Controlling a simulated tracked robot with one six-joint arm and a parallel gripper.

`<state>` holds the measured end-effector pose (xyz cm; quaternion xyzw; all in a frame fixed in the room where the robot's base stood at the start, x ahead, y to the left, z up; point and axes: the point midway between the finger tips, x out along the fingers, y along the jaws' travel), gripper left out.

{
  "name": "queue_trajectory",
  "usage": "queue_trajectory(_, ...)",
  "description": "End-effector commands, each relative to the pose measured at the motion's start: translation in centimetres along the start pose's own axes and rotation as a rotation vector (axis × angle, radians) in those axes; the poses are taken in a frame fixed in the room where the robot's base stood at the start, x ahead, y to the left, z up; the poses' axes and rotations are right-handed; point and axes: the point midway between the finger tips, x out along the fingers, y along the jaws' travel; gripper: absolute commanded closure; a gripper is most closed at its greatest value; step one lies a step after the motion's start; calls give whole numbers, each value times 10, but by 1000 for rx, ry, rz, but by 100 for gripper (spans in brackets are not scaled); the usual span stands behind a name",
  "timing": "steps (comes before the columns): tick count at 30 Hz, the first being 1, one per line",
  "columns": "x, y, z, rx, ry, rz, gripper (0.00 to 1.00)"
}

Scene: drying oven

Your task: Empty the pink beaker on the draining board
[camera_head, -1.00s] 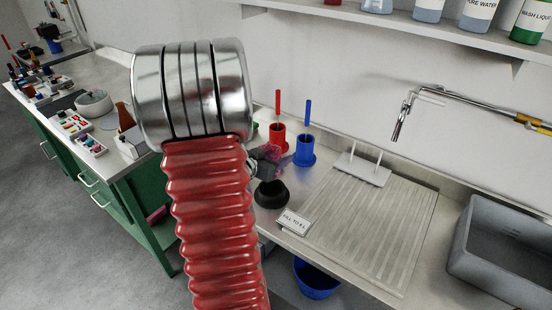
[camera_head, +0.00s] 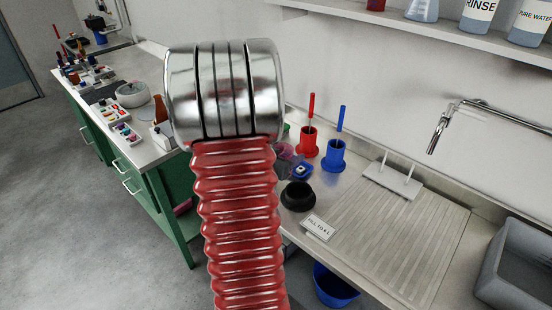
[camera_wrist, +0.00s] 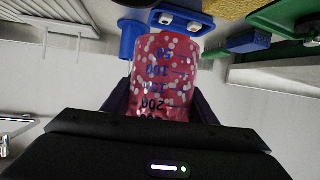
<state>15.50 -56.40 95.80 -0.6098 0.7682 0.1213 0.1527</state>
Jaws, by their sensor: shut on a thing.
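The pink beaker (camera_wrist: 165,75) is held in my gripper (camera_wrist: 161,100) in the wrist view, its walls between the two dark fingers. It has blue marks up to 200 and pale spots over the pink. The wrist picture is upside down, and the beaker looks about upright in the room. In the head view the beaker (camera_head: 286,153) shows only partly beside my red arm, which hides most of the gripper. The draining board (camera_head: 400,240) lies on the counter to the right, its ribbed surface bare. I cannot tell how full the beaker is.
Red (camera_head: 308,145) and blue (camera_head: 333,156) holders with rods stand behind the beaker. A black round stand (camera_head: 298,196) and a sign (camera_head: 318,228) sit left of the board. A grey basin (camera_head: 520,265) is at right, a tap (camera_head: 438,135) above. A blue bucket (camera_head: 333,285) is below.

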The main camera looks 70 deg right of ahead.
Motion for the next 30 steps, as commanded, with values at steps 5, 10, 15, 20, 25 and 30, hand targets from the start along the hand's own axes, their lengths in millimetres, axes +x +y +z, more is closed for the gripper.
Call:
queue_trajectory(5,-28,-62,6,-59,1,-147,73)
queue_trajectory(10,-62,-118,16,-119,1,-287,73)
queue_trajectory(15,-102,-169,28,-176,1,-427,73)
queue_trajectory(20,-144,-212,42,-230,1,-557,73)
queue_trajectory(25,-193,-252,61,-287,0,-695,73)
queue_trajectory(30,-247,-286,81,-345,0,-833,73)
